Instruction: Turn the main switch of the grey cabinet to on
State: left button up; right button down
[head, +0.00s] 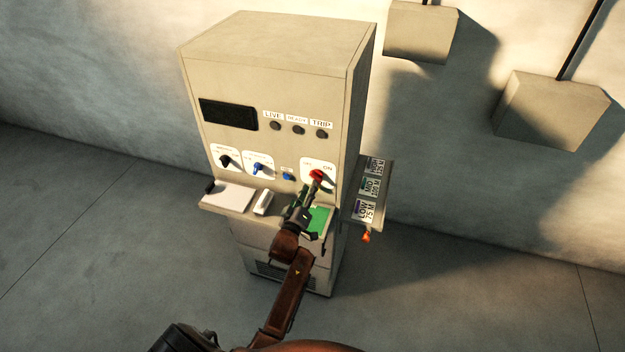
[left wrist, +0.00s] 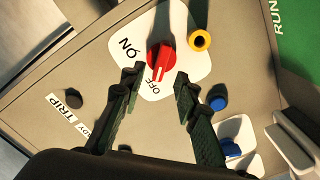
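The grey cabinet (head: 270,60) stands against the wall in the head view. Its red main switch (head: 317,175) sits on a white plate at the lower right of the front panel. In the left wrist view the red switch (left wrist: 163,48) has its white mark toward the OFF label (left wrist: 153,88); the ON label (left wrist: 130,48) is to its left. My left gripper (head: 312,188) is at the switch in the head view. In the left wrist view its fingers (left wrist: 160,77) are apart, on either side of the switch's handle end, with gaps visible. My right gripper is not in view.
Beside the switch are a yellow ring (left wrist: 200,40), a blue button (left wrist: 217,103) and a blue knob (head: 258,168). A black knob (head: 226,161) is further left. A ledge (head: 232,197) juts out below. A side shelf (head: 381,168) holds labelled cards. The floor around is clear.

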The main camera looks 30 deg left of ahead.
aim_at(316, 177)
pick_arm(q)
jog(key=shift+p+x, duration=0.3)
jog(key=shift+x, duration=2.15)
jog(key=shift+c, duration=0.7)
grip_shut()
jog(key=shift+a, duration=0.15)
